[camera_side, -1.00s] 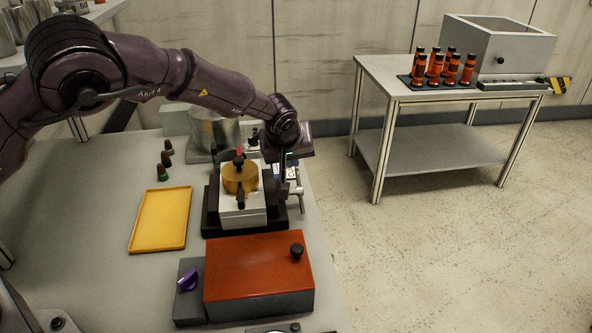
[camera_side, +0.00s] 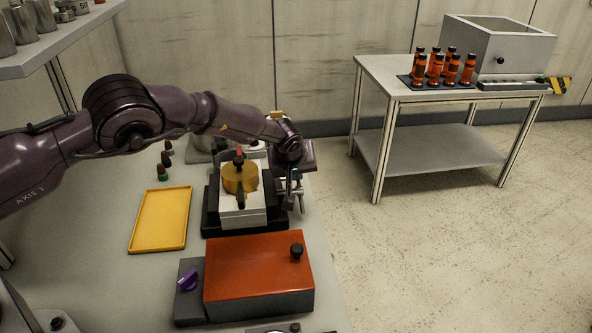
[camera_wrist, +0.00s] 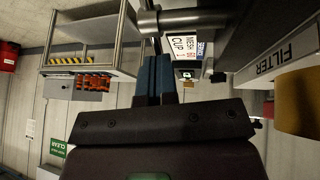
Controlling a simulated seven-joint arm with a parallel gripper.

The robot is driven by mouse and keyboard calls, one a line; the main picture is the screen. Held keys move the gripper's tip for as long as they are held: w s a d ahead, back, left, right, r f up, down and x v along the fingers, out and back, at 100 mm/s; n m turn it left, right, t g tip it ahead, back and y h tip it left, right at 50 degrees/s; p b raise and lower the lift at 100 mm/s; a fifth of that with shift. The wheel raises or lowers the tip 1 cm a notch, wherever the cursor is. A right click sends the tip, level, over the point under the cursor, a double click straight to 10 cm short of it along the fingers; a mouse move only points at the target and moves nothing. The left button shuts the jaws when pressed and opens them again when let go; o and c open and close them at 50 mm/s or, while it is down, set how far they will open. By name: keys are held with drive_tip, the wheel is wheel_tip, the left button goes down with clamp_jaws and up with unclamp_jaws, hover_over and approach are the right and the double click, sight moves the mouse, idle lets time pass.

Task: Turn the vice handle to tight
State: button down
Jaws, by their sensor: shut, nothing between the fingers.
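The vice (camera_side: 212,217) stands on the bench with a black base and pale jaws around a brass-coloured round part (camera_side: 240,178). Its grey metal handle (camera_side: 301,196) sticks out on the right side. In the wrist view a grey bar of the handle (camera_wrist: 190,19) crosses the top, with a round end (camera_wrist: 148,22). My gripper (camera_side: 291,192) is at the handle on the vice's right side. Its blue fingers (camera_wrist: 155,70) are shut together with nothing between them. The fingertips lie close by the round end; I cannot tell whether they touch it.
A side table (camera_side: 430,150) holds orange bottles and a grey box. The floor between is clear.

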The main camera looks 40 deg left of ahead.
drive_tip(key=shift+w+a+f+g+h, duration=0.1)
drive_tip(key=shift+w+a+g+h, duration=0.1)
drive_tip(key=shift+g+h, duration=0.15)
drive_tip(key=shift+w+a+f+g+h, duration=0.25)
drive_tip(key=shift+f+g+h, duration=0.1)
drive_tip(key=shift+g+h, duration=0.35)
drive_tip(key=shift+w+a+f, duration=0.25)
drive_tip(key=shift+a+f, duration=0.05)
drive_tip(key=shift+f, duration=0.15)
drive_tip(key=shift+w+a+f, duration=0.2)
drive_tip(key=shift+w+f, duration=0.05)
drive_tip(key=shift+f, duration=0.5)
drive_tip(key=shift+r, duration=0.1)
